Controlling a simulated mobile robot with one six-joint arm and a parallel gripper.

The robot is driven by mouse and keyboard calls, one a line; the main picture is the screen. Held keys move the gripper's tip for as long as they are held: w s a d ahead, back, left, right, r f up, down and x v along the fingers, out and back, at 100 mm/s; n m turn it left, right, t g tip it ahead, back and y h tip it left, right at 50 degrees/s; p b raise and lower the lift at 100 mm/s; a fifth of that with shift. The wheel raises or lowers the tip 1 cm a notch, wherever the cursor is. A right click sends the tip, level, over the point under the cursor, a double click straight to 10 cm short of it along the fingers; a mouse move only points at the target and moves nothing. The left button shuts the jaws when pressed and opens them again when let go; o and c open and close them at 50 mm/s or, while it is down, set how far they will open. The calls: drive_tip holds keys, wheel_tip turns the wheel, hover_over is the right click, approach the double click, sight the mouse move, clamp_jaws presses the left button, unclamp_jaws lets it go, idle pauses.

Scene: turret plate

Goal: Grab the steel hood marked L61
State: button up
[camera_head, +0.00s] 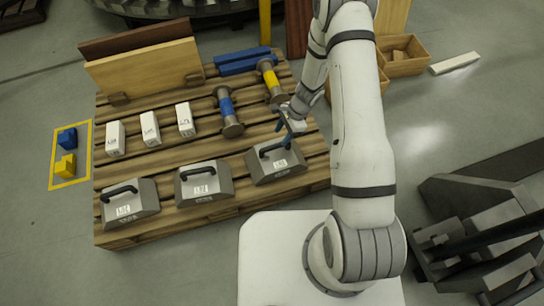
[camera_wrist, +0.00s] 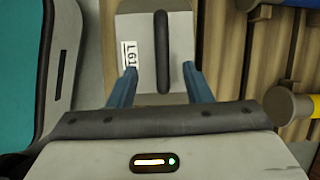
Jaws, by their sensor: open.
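The steel hood marked L61 (camera_wrist: 139,25) is a grey block with sloped sides and a black bar handle (camera_wrist: 162,50). Its white label lies left of the handle in the wrist view. In the head view it is the right-hand hood (camera_head: 264,172) of the front row, though its label is too small to read there. My gripper (camera_head: 287,131) is over this hood's rear part. In the wrist view my gripper (camera_wrist: 159,69) is open and empty, its blue fingers on either side of the handle's near end. I cannot tell its height above the hood.
Two similar hoods (camera_head: 204,190) (camera_head: 130,212) stand left on the wooden pallet (camera_head: 160,170). White blocks (camera_head: 150,129), a blue-banded spool (camera_head: 227,108) and a yellow-banded spool (camera_head: 271,80) stand behind. The yellow-banded one is nearest my gripper.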

sight(277, 146)
drive_tip(key=shift+m, duration=0.3)
drive_tip(key=x, duration=0.2)
drive_tip(key=b+x, duration=0.1)
drive_tip(key=x, duration=0.1)
drive_tip(key=shift+d+f, duration=0.15)
drive_tip(key=shift+d, duration=0.15)
drive_tip(key=b+x, duration=0.2)
drive_tip(key=x, duration=0.3)
drive_tip(key=shift+f+b, duration=0.2)
drive_tip(key=shift+b, duration=0.2)
drive_tip(key=shift+r, duration=0.1)
clamp_jaws()
